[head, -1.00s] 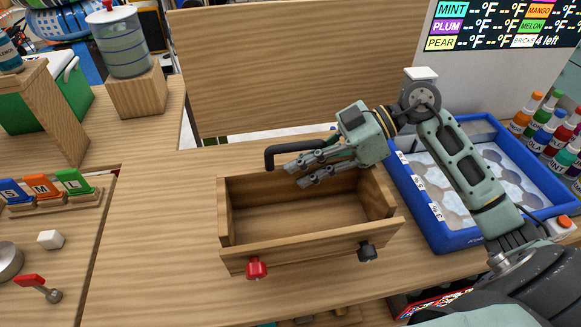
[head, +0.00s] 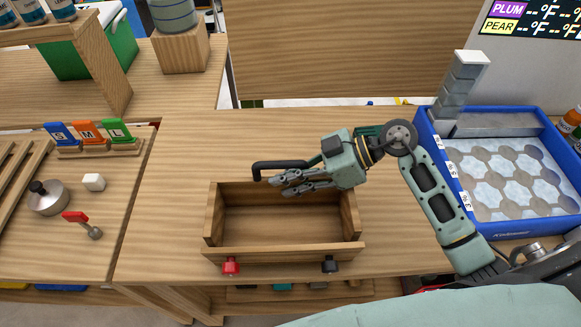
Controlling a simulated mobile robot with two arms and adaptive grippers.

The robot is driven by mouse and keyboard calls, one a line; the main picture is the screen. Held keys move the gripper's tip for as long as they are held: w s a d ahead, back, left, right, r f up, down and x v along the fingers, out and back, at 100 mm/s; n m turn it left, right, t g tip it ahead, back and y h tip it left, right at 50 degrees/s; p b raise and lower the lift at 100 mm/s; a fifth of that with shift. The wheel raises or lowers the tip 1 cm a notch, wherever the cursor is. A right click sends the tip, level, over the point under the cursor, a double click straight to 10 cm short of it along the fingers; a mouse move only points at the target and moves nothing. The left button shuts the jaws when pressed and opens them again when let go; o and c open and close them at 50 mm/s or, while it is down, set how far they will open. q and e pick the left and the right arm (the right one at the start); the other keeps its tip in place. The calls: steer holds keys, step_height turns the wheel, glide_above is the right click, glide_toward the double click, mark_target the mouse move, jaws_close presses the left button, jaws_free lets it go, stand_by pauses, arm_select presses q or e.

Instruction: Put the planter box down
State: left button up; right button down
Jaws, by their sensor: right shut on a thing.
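The planter box (head: 235,249) is an open, empty wooden box with a red knob (head: 230,266) and a black knob (head: 330,265) on its front. It is level, over the front part of the wooden table; I cannot tell whether its base touches the top. A bent black handle (head: 275,166) shows at its far side. My right gripper (head: 285,184) is shut at the box's far side, by the handle; the exact contact is partly hidden. My left gripper is not in view.
A blue tray (head: 427,132) with pale round cells stands to the right, apart from the box. Bare table (head: 170,200) lies left of the box.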

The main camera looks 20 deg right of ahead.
steer(key=shift+f, duration=0.2)
steer(key=c, duration=2.3)
jaws_free()
steer(key=shift+f, duration=0.25)
steer(key=o, duration=0.5)
steer(key=b+v, duration=0.1)
steer(key=v, duration=1)
steer(key=shift+b, duration=0.4)
steer(key=shift+s+d+r, duration=0.15)
steer(key=shift+d+r, duration=0.25)
steer(key=shift+d, duration=0.05)
